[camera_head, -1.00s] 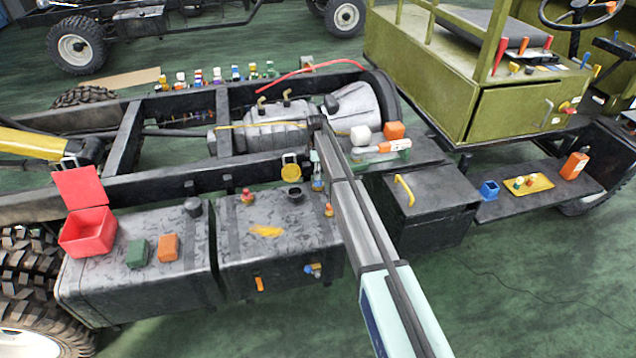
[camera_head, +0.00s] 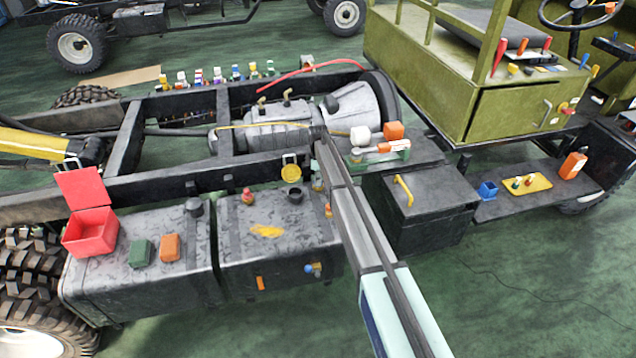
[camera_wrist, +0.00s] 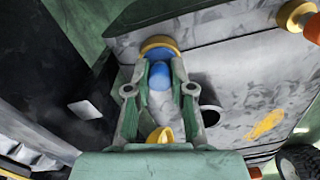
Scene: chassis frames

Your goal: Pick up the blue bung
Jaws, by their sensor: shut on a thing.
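The blue bung (camera_wrist: 159,75) is between the fingertips of my gripper (camera_wrist: 160,88) in the wrist view, and the gripper is shut on it. A brass-coloured ring (camera_wrist: 158,43) shows just beyond the bung; I cannot tell whether the two touch. In the head view my arm comes up from the lower right to the right end of the dark grey tank (camera_head: 235,270). There the arm largely hides the gripper, and I cannot make out the bung.
A yellow patch (camera_head: 267,231) marks the tank top. A black box with a yellow handle (camera_head: 404,190) is to the right of my arm.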

